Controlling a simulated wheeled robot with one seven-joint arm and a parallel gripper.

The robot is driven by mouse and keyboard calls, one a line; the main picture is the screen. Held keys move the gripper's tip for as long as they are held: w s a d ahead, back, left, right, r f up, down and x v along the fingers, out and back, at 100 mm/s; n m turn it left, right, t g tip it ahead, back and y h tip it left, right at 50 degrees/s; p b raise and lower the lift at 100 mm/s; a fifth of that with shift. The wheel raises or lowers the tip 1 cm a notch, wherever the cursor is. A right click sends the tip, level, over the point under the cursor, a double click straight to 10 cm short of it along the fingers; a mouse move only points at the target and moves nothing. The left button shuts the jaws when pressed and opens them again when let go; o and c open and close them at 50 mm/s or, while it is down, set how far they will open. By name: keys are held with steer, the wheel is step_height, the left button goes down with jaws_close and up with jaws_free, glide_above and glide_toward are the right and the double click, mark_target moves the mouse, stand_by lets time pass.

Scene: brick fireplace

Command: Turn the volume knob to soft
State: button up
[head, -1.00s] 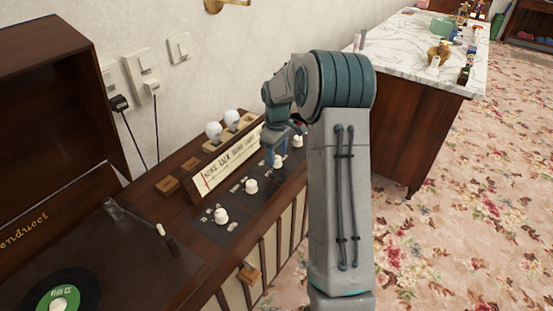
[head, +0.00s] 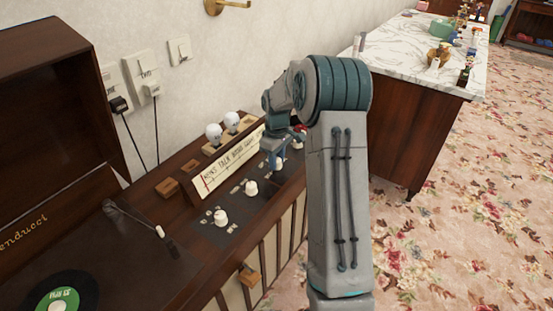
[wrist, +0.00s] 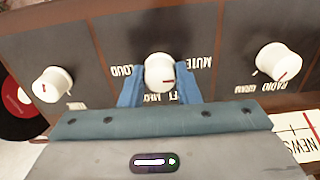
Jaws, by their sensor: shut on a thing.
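The white knob (wrist: 160,73) with a red pointer line sits on a dark panel between my gripper's two blue fingers. My gripper (wrist: 160,92) is shut on this knob. In the wrist view the pointer line points to the right. The word LOUD stands left of the knob and MUTE to its upper right. A label below it is partly hidden by my gripper. In the head view my gripper (head: 274,158) reaches down over the knob (head: 276,164) on the wooden console.
Other white knobs flank it, one on the left (wrist: 53,84) and one on the right (wrist: 279,63) in the wrist view. Light bulbs (head: 214,132) and a lettered sign (head: 229,162) stand behind the panel. A record (head: 63,296) lies at the lower left.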

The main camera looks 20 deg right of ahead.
steer(key=m+p, duration=0.1)
steer(key=m, duration=0.5)
steer(key=shift+r, duration=0.1)
steer(key=m+p, duration=0.1)
steer(key=m, duration=0.4)
steer(key=shift+m, duration=0.4)
stand_by(0.3)
steer(key=o, duration=1)
step_height(320, 180, up, 14)
steer(key=shift+f+p, duration=0.15)
steer(key=shift+p, duration=0.8)
